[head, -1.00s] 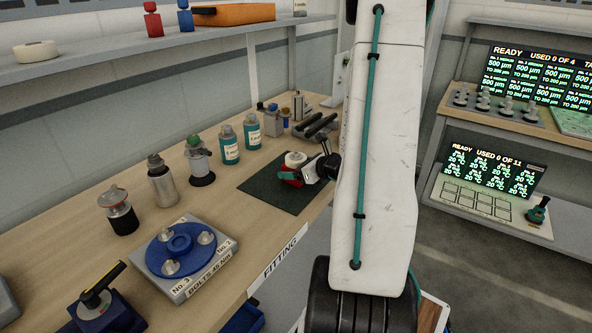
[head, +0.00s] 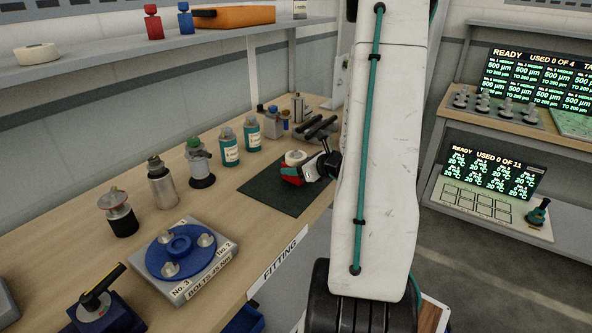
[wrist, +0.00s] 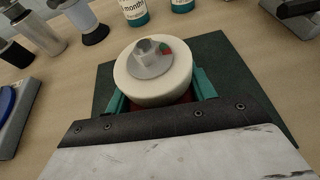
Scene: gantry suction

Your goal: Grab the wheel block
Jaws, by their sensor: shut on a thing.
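The wheel block is a cream wheel (head: 295,157) with a grey hub on a red base (head: 290,176). It is at the dark green mat (head: 262,191) on the bench. In the wrist view the wheel (wrist: 150,82) is upright between my teal fingers, and the red base is mostly hidden below it. My gripper (wrist: 160,92) is shut on the wheel block, one finger on each side. In the head view my gripper (head: 303,171) reaches it from the right. I cannot tell whether the base touches the mat.
Teal-labelled bottles (head: 229,146) and metal canisters (head: 162,184) stand left of the mat. A blue bolt fixture (head: 180,248) is nearer on the bench. Black bars (head: 318,127) lie behind the mat. A shelf (head: 120,55) hangs over the bench's rear.

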